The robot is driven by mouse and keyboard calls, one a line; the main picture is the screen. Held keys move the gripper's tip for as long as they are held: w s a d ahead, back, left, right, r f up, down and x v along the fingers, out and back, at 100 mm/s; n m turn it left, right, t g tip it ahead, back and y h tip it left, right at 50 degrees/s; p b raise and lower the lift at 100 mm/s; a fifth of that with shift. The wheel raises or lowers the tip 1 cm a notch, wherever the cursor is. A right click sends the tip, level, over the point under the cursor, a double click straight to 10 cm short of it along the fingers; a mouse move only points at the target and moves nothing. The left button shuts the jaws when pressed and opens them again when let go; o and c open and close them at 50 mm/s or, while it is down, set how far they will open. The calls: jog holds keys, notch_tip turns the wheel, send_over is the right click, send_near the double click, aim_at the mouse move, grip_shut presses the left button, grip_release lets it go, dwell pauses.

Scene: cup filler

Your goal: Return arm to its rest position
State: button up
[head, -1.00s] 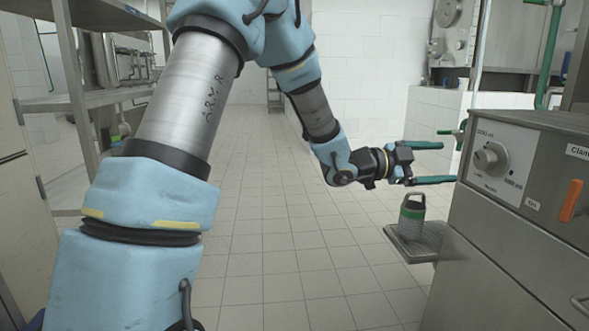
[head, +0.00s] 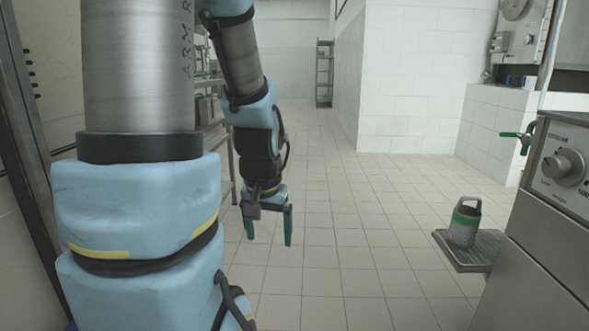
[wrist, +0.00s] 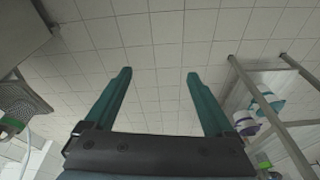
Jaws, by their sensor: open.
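My gripper (head: 268,238) hangs with its two green fingers pointing down over the tiled floor, left of the middle of the head view. The fingers are apart and nothing is between them. The gripper is well to the left of the filler machine and touches nothing.
A grey-green cup with a handle (head: 463,222) stands upright on a drip tray (head: 474,256) at the right, beside the filler machine (head: 560,215) with its knob. Metal shelving (wrist: 262,90) is at the right of the wrist view. Open floor lies between gripper and machine.

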jog(key=s+a+n+g, duration=0.1)
jog(key=s+a+n, duration=0.1)
jog(key=s, duration=0.2)
notch_tip(320, 180, up, 24)
jog(key=p, duration=2.4)
jog(key=shift+w+d+f+m, duration=0.15)
jog(key=shift+w+d+m, duration=0.15)
jog(key=shift+w+d, duration=0.1)
